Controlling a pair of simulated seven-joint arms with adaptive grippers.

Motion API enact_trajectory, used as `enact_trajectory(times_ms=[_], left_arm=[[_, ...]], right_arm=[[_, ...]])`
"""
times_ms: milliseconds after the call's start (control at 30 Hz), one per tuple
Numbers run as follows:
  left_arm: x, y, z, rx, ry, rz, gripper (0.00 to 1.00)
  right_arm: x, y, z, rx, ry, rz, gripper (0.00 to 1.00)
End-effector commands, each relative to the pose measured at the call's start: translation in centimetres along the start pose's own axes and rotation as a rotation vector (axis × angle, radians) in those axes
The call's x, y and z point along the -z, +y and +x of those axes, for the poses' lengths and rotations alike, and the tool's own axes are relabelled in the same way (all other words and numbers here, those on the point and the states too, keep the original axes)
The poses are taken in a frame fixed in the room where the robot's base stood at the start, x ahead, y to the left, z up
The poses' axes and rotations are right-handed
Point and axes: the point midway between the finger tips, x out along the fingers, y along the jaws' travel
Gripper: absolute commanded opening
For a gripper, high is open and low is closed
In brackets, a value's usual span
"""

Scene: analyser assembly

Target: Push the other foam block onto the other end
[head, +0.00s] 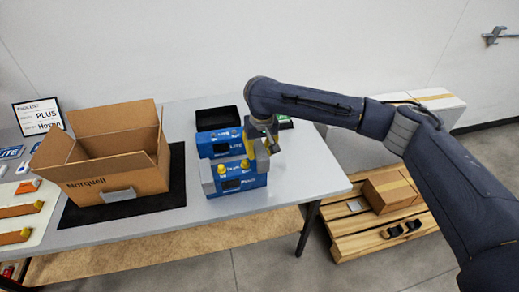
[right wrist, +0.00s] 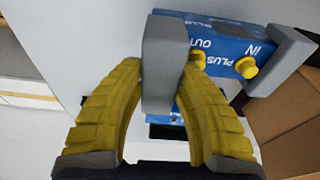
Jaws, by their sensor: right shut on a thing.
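A blue analyser marked PLUS (head: 240,184) stands on the table, with yellow caps on top; it also shows in the right wrist view (right wrist: 222,42). One grey foam block (head: 207,178) sits on its left end in the head view; it also shows in the right wrist view (right wrist: 282,62). My right gripper (head: 263,152) is shut on the other grey foam block (right wrist: 165,62), at the analyser's right end. I cannot tell whether this block touches the analyser. My left gripper is not in view.
A second blue analyser (head: 220,150) and a black tray (head: 218,116) stand behind. An open Norquell carton (head: 115,180) stands on a black mat (head: 179,180) to the left. The table's right part (head: 310,170) is clear. A pallet (head: 360,236) with a box lies on the floor.

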Motion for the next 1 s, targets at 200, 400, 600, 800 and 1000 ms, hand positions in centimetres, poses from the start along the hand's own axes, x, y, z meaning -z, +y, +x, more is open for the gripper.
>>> enact_trajectory(times_ms=[200,400,600,800,1000], left_arm=[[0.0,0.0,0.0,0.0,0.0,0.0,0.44],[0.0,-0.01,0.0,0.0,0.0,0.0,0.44],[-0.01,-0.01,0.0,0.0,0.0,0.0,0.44],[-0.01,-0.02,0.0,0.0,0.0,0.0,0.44],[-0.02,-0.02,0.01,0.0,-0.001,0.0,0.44]], right_arm=[[-0.04,-0.02,0.23,0.0,0.0,0.0,0.14],[-0.07,-0.02,0.42,0.001,0.0,0.0,0.14],[-0.09,-0.03,0.62,0.001,0.0,0.001,0.14],[-0.11,-0.02,0.81,0.001,0.0,0.001,0.14],[-0.14,-0.02,1.0,0.0,0.001,0.0,0.14]])
